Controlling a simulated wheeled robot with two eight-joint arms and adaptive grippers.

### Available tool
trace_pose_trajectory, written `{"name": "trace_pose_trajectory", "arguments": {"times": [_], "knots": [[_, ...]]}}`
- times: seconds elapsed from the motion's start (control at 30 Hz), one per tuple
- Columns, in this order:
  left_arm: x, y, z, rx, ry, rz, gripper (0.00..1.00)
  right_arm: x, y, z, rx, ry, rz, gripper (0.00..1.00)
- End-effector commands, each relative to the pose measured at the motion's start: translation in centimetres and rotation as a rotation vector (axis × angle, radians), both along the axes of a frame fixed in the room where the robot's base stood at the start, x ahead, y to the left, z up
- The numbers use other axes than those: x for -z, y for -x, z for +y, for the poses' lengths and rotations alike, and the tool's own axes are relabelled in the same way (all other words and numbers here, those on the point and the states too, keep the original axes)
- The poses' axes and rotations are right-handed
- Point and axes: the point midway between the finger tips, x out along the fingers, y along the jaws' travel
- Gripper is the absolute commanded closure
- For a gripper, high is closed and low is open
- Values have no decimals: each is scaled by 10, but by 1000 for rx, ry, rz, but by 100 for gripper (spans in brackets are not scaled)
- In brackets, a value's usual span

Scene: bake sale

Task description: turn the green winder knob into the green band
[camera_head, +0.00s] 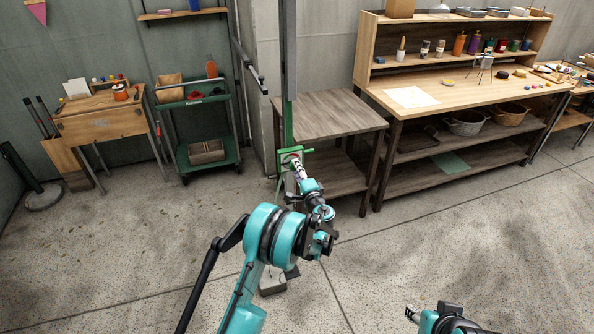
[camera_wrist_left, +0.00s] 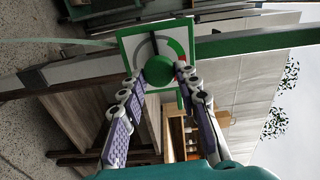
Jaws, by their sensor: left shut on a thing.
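The green winder knob (camera_wrist_left: 159,71) sits at the middle of a white dial plate (camera_wrist_left: 130,45) with a green border. A grey arc shows on one side of the dial and a red band (camera_wrist_left: 173,48) on the other; a dark pointer line rises from the knob. My left gripper (camera_wrist_left: 156,77) is shut on the knob, a finger on each side. In the head view, my left gripper (camera_head: 296,166) reaches the green winder frame (camera_head: 283,158) and covers the knob. My right gripper (camera_head: 412,314) is small at the bottom edge, away from the winder.
The winder is on a tall post (camera_head: 288,60). A wooden table (camera_head: 330,112) stands right beside it, and a workbench (camera_head: 450,85) with jars and baskets is further right. A green cart (camera_head: 193,107) and a small desk (camera_head: 98,115) stand left.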

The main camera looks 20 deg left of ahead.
Motion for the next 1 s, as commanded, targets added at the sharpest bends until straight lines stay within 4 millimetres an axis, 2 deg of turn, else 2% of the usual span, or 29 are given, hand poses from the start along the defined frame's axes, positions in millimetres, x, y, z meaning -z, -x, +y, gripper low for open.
{"name": "trace_pose_trajectory", "arguments": {"times": [1.0], "knots": [[3, 1, 1, 1, -768, 519, 97, 0, 0, 0, 0, 0, 0, 60]]}}
